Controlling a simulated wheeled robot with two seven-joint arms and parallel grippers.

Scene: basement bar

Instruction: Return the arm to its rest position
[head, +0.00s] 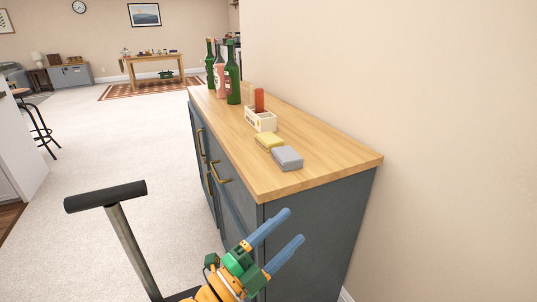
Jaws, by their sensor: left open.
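My left gripper (284,240) is at the bottom middle of the head view, with its two blue fingers apart and nothing between them. It points up and to the right, in front of the near end of a grey-blue cabinet (315,235). The fingertips show below the near edge of the wooden top (275,188). My right gripper is out of view.
On the cabinet top are a grey block (287,158), a yellow block (269,141), a small white crate (262,122) and several bottles (233,85). A beige wall (430,110) stands close on the right. Open carpet (120,140) lies to the left, with a stool (40,125) beyond.

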